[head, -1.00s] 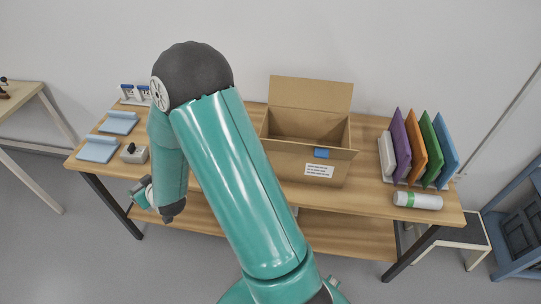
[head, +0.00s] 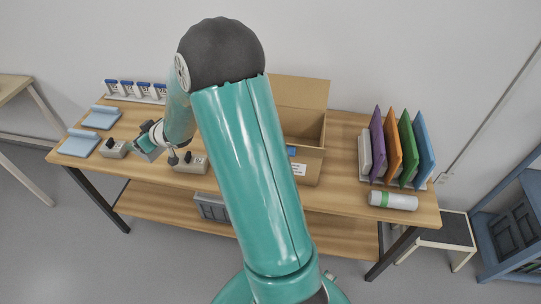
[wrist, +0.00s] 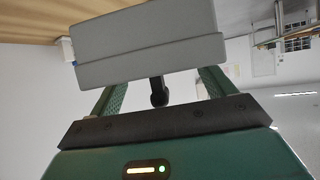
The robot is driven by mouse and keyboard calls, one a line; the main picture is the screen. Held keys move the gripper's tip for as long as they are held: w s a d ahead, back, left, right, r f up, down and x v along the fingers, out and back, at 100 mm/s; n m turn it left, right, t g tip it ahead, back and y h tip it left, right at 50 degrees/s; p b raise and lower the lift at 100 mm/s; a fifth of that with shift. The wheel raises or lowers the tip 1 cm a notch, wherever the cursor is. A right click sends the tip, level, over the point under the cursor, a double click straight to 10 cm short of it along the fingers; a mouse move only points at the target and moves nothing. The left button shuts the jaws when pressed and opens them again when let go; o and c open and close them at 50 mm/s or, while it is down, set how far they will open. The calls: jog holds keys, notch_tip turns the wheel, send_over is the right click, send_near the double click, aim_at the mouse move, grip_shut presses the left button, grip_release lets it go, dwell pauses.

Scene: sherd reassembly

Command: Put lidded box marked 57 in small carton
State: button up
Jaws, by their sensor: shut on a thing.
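My gripper (head: 149,138) is above the left part of the table in the head view. In the wrist view my gripper (wrist: 158,88) has its fingers on either side of a dark knob, with a grey lidded box (wrist: 145,38) right at the fingers. The held box also shows in the head view (head: 150,154), small and partly covered. No number can be read on it. The small carton (head: 312,165) is cardboard, with its flap up and a white label and blue patch in front. My arm covers its left part.
Other grey knobbed boxes stand on the table, one at left (head: 113,150) and one right of my gripper (head: 190,164). Coloured panels (head: 395,148) and a white cylinder (head: 393,201) are at right.

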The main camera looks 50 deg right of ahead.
jog(key=s+d+r+n+y, duration=0.1)
jog(key=s+d+r, duration=0.15)
jog(key=d, duration=0.45)
jog(key=s+d+r+n+y, duration=0.1)
jog(key=d+r, duration=0.2)
jog(key=d, duration=0.4)
jog(key=s+d+n+g+y, duration=0.1)
jog(key=s+d+n+y, duration=0.1)
jog(key=s+d, duration=1.25)
jog(key=shift+s+a+f, duration=0.1)
jog(key=shift+a+f, duration=0.05)
jog(key=shift+f, duration=2.9)
jog(key=shift+s+a+f, duration=0.1)
jog(key=shift+s+f, duration=0.05)
jog(key=shift+f, duration=2.95)
jog(key=shift+s+a+f, duration=0.1)
jog(key=shift+a+f, duration=0.05)
jog(key=shift+f, duration=2.9)
jog(key=shift+f, duration=0.15)
